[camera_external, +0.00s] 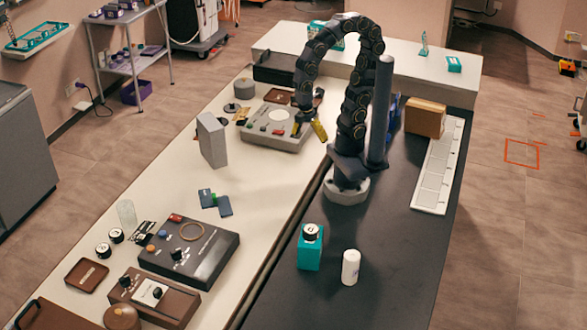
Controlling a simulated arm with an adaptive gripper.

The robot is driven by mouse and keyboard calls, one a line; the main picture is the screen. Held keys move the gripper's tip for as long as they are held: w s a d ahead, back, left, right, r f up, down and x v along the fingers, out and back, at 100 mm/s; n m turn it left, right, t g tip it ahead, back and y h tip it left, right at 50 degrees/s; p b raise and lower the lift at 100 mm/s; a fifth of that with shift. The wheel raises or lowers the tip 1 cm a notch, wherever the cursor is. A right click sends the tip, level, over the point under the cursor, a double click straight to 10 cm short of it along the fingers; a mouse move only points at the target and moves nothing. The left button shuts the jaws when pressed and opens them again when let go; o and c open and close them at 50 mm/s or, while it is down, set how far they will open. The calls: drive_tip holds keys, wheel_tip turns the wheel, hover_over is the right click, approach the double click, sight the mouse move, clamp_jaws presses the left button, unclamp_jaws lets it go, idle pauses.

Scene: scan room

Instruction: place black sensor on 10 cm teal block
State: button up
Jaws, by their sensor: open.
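A teal block (309,254) stands upright on the dark table, right of the seam with the white table. A short round black piece with a white top (311,232) sits on the block's top face; I cannot tell for sure that it is the black sensor. Two similar round black-and-white pieces stand on the white table at the left, one at the back (116,235) and one in front (103,251). My gripper (308,127) is open and points down by the right side of a grey console, far behind the teal block. I see nothing held between its fingers.
A white cylinder (350,267) stands close right of the teal block. The grey console (275,132), a grey upright block (212,140) and a dark console (190,250) stand on the white table. A brown box (425,117) and a white strip (437,170) lie at the right.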

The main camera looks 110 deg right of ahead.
drive_tip(key=s+d+r+m+h, duration=0.1)
drive_tip(key=s+d+m, duration=0.3)
drive_tip(key=s+m, duration=0.1)
drive_tip(key=shift+s+r+m+g, duration=0.2)
drive_tip(key=shift+r+m+g, duration=0.1)
drive_tip(key=shift+m, duration=0.3)
